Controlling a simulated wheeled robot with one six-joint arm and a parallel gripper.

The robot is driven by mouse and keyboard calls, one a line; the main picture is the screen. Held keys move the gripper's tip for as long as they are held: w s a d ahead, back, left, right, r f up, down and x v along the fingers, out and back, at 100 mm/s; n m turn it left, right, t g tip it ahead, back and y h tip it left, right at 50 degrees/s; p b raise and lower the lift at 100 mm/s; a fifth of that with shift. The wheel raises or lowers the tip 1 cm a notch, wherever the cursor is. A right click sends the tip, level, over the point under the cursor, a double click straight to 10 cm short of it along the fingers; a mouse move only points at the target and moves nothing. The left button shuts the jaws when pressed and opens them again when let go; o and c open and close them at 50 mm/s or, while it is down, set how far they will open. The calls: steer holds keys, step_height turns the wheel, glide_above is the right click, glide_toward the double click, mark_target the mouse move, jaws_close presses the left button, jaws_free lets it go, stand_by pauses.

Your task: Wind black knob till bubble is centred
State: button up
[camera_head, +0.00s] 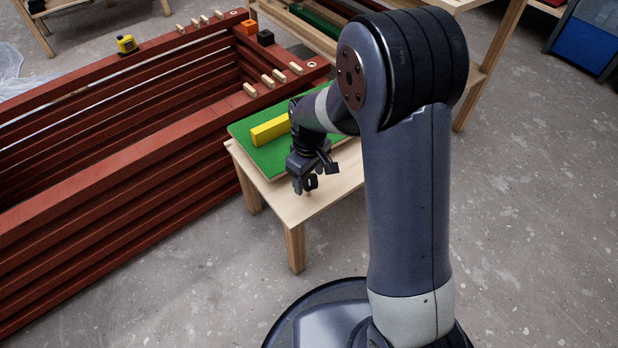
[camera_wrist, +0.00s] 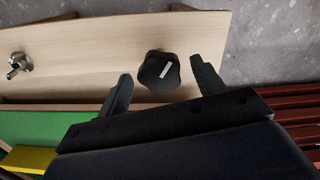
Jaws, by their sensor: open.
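The black knob (camera_wrist: 154,72), lobed and with a white mark on top, is on the light wooden table in the wrist view. My gripper (camera_wrist: 161,69) is open, with one finger on each side of the knob in that view. Neither finger is seen touching it. In the head view my gripper (camera_head: 314,178) is over the table's near part, and the knob is hard to tell from its dark fingers. A yellow bar (camera_head: 268,131), perhaps the level, lies on a green board (camera_head: 256,152); a corner of it shows in the wrist view (camera_wrist: 28,159). No bubble can be made out.
A silver thumbscrew (camera_wrist: 19,65) stands left of the knob. Red battens (camera_head: 120,145) are stacked left of the small wooden table (camera_head: 335,189), close to it. Orange (camera_head: 249,27) and black (camera_head: 265,37) blocks stand behind. Concrete floor is clear in front.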

steer(key=shift+c, duration=0.2)
steer(key=c, duration=1)
steer(key=shift+o, duration=0.2)
steer(key=shift+n+p, duration=0.4)
steer(key=shift+r+n+p, duration=0.15)
steer(key=shift+n+p, duration=0.6)
steer(key=shift+n, duration=0.25)
steer(key=n+p, duration=0.2)
steer(key=n, duration=0.1)
steer(key=shift+n, duration=0.4)
steer(key=n+p, duration=0.2)
steer(key=n, duration=0.4)
